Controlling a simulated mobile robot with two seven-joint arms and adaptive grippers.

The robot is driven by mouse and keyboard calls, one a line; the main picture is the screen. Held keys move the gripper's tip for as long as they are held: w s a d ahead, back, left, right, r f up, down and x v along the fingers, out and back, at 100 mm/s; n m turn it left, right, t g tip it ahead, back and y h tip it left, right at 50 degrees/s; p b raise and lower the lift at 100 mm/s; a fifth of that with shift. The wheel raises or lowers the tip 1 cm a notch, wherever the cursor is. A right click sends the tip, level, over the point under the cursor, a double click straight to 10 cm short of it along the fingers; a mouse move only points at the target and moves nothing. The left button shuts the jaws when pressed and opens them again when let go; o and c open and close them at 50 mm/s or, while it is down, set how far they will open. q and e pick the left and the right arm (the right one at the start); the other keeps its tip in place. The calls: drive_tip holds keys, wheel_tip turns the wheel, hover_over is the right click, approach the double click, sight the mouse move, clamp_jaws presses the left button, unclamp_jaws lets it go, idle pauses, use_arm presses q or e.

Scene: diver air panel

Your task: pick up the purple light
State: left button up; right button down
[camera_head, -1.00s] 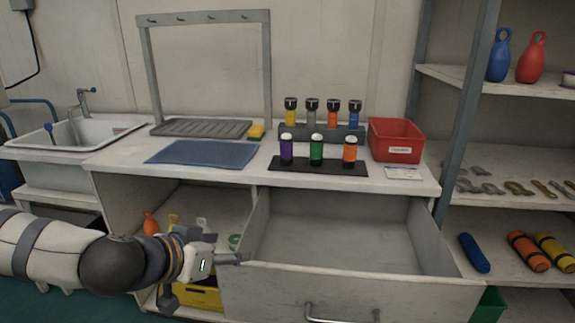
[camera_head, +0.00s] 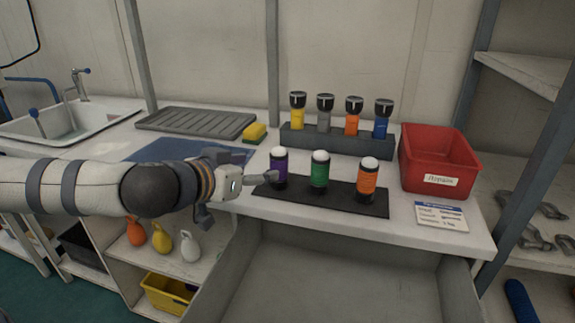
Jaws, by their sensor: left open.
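The purple light (camera_head: 279,170) is an upright cylinder with a white dome top and black bands. It stands at the left end of a black mat (camera_head: 330,197) on the counter. A green light (camera_head: 319,173) and an orange light (camera_head: 367,181) stand to its right on the same mat. My left gripper (camera_head: 262,178) is open, level with the purple light and just to its left. One finger reaches close to the light's side; I cannot tell if it touches. My right gripper is out of view.
Behind the mat, a grey rack (camera_head: 335,142) holds several flashlights. A red bin (camera_head: 438,160) and a label card (camera_head: 441,216) are at the right. A yellow sponge (camera_head: 254,132) and blue mat (camera_head: 170,150) lie at the left. An open drawer (camera_head: 330,285) juts out below.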

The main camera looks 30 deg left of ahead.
sight(274, 166)
use_arm(q)
drive_tip(key=x, duration=0.5)
drive_tip(key=shift+w+d+f, duration=0.1)
drive_tip(key=shift+w+f, duration=0.05)
drive_tip(key=shift+f, duration=0.05)
drive_tip(key=b+x, duration=0.1)
drive_tip(key=x, duration=0.3)
drive_tip(key=shift+w+d+f+b, duration=0.15)
drive_tip(key=shift+w+f+b, duration=0.15)
drive_tip(key=shift+b, duration=0.1)
drive_tip(key=shift+w+r, duration=0.15)
drive_tip(key=shift+w, duration=0.05)
drive_tip(key=shift+r, duration=0.35)
clamp_jaws()
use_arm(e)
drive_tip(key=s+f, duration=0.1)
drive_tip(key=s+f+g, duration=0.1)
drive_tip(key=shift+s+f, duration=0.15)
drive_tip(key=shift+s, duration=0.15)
